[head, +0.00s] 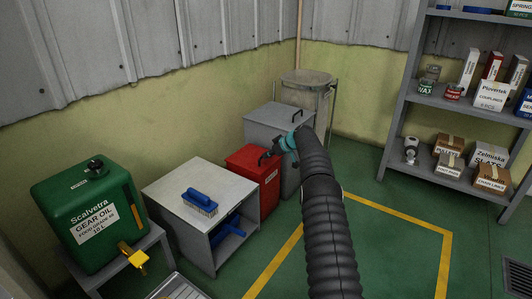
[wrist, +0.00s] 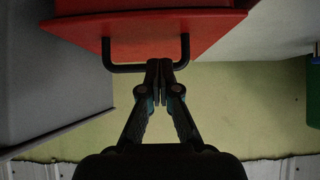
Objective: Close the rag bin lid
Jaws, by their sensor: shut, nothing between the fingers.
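The red rag bin (head: 255,182) stands on the floor between a white cabinet and a grey cabinet, with a pale label on its front. Its lid (wrist: 150,28) shows in the wrist view as a red panel with a black bar handle (wrist: 125,69). How far the lid stands open is hard to tell. My gripper (head: 268,155) is above the bin at the handle, partly hidden by my arm in the head view. In the wrist view its fingers (wrist: 159,66) are shut together, empty, with the tips over the middle of the handle bar. Whether they touch it is unclear.
The white cabinet (head: 170,190) with a blue brush (head: 199,200) on top is left of the bin. The grey cabinet (head: 275,118) is close on the right. Shelving (head: 440,105) is at the right; the green floor between is clear.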

